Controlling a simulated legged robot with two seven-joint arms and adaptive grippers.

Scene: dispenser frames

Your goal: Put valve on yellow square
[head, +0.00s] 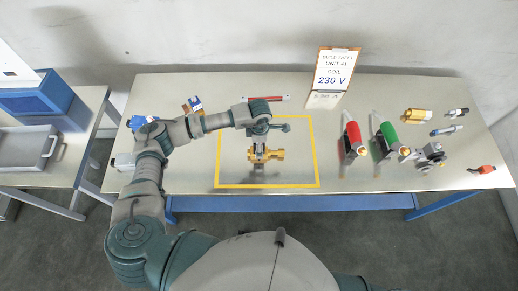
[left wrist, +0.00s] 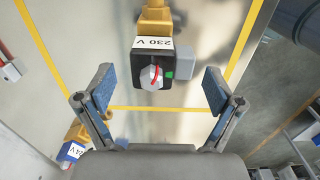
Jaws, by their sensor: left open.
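A brass valve (head: 278,154) with a dark coil is inside the yellow square outline (head: 314,150) on the table. In the left wrist view, the valve's black coil (left wrist: 143,78) carries a "230 V" label and a grey connector (left wrist: 181,70). The yellow lines (left wrist: 240,45) run around it. My left gripper (head: 258,152) is above the valve in the head view. Its two blue-padded fingers (left wrist: 160,98) are wide apart, with the coil between and slightly ahead of them, touching neither. My right gripper is not in view.
A "24 V" part (left wrist: 72,152) lies outside the square. A side table holds a blue bin (head: 35,98) and a grey tray (head: 30,147).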

